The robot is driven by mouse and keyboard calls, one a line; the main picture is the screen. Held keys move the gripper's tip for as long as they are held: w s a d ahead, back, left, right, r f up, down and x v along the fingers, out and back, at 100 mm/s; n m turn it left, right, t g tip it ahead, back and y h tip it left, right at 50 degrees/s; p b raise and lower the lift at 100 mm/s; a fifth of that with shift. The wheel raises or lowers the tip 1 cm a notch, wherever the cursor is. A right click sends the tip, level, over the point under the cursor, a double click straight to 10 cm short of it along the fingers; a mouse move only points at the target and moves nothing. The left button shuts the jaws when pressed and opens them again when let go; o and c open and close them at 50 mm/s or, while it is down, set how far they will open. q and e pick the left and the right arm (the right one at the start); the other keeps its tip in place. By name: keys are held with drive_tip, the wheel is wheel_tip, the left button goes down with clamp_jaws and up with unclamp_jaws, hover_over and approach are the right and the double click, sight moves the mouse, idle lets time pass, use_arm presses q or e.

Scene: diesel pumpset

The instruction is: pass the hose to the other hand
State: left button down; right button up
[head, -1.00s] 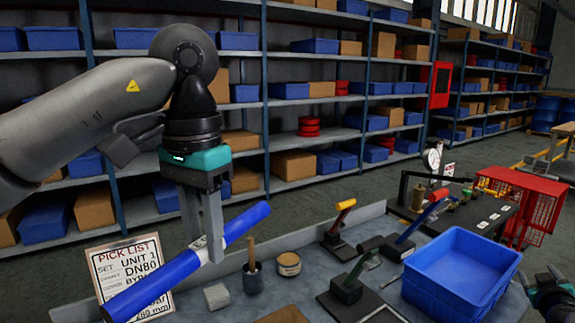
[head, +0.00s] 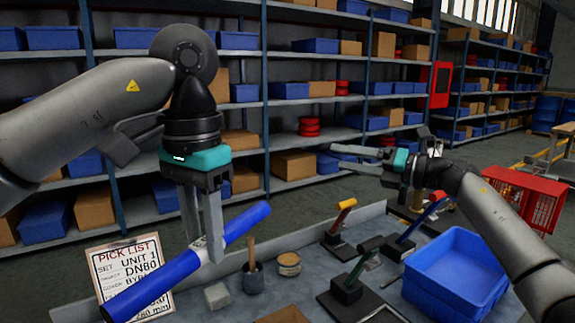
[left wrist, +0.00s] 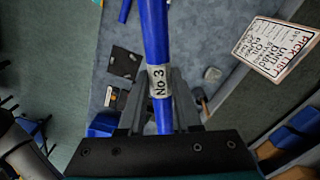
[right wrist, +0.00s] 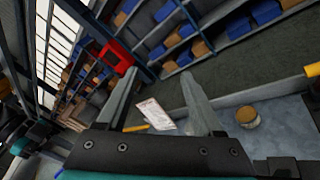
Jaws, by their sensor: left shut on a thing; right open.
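The blue hose (head: 165,281) is held up in the air above the bench, tilted with its right end higher. My left gripper (head: 207,254) is shut on the hose near a white label. The left wrist view shows the hose (left wrist: 155,35) between the fingers (left wrist: 157,85), with the label reading "No 3". My right gripper (head: 350,157) is open and empty, to the right of the hose and apart from it, with its fingers pointing left. In the right wrist view nothing is between the fingers (right wrist: 158,100).
A blue bin (head: 455,275) stands on the grey bench, under my right arm. Several coloured-handled tools, a pot with a brush (head: 252,275) and a tin (head: 289,263) stand on the bench. A pick list sign (head: 132,272) stands behind the hose's lower end. Shelves line the back.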

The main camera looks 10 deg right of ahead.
drive_tip(key=s+a+r+n+g+y, duration=0.1)
drive_tip(key=s+a+r+n+g, duration=0.3)
drive_tip(key=a+n, duration=0.35)
drive_tip(key=n+g+h, duration=0.6)
drive_tip(key=n+g, duration=0.2)
drive_tip(key=n, duration=1.5)
approach(227, 235)
drive_tip(key=x, duration=0.9)
drive_tip(key=shift+a+f, duration=0.2)
drive_tip(key=shift+a, duration=0.05)
clamp_jaws()
